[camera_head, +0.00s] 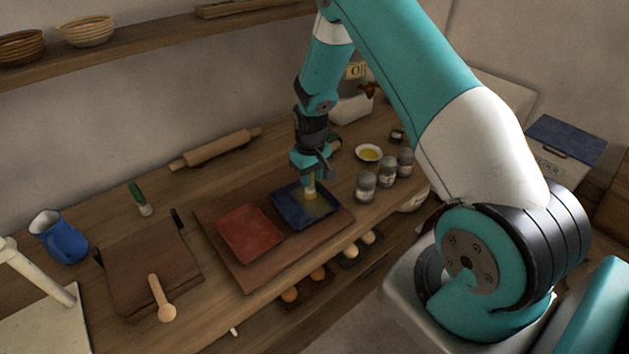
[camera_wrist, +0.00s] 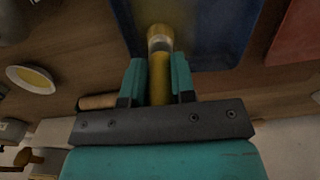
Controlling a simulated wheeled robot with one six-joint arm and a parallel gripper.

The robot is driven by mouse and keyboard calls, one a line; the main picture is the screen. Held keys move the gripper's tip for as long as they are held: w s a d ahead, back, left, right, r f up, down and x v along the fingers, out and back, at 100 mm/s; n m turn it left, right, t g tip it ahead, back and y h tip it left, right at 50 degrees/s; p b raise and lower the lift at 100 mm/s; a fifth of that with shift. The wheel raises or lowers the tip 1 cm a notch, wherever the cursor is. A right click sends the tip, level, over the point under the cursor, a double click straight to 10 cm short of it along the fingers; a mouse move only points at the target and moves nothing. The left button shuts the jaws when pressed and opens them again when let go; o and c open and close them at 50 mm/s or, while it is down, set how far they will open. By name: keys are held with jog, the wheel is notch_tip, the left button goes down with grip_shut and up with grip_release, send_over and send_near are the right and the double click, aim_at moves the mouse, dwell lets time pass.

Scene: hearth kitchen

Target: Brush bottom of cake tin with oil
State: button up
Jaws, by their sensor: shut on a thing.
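A blue square cake tin (camera_head: 293,213) lies on a brown board on the counter, and its bottom shows a yellowish patch near the brush. It also shows in the wrist view (camera_wrist: 215,35). My gripper (camera_head: 312,176) is above the tin, shut on a brush (camera_wrist: 160,75) with a yellow handle, a metal band and pale bristles. The brush points down, with its tip at the tin's bottom; I cannot tell whether it touches. A small white bowl of yellow oil (camera_head: 368,153) stands behind and to the right of the tin, and also shows in the wrist view (camera_wrist: 32,79).
A red square tin (camera_head: 249,233) lies left of the blue one on the board (camera_head: 222,250). Several grey jars (camera_head: 366,186) stand close on the right. A rolling pin (camera_head: 215,149) lies behind. A blue jug (camera_head: 61,238) and wooden spoon (camera_head: 161,299) are at left.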

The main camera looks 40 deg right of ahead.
jog(key=shift+w, duration=1)
jog(key=shift+w+a+b, duration=0.15)
jog(key=shift+a+b, duration=0.2)
jog(key=shift+a, duration=2.85)
jog(key=shift+s+a+p, duration=0.15)
jog(key=shift+s+p, duration=0.3)
jog(key=shift+s, duration=3.2)
jog(key=shift+w+r, duration=0.1)
jog(key=shift+w, duration=1.85)
jog(key=shift+w+b, duration=0.75)
jog(key=shift+w, duration=0.95)
jog(key=shift+s+p, duration=0.4)
jog(key=shift+s, duration=3.2)
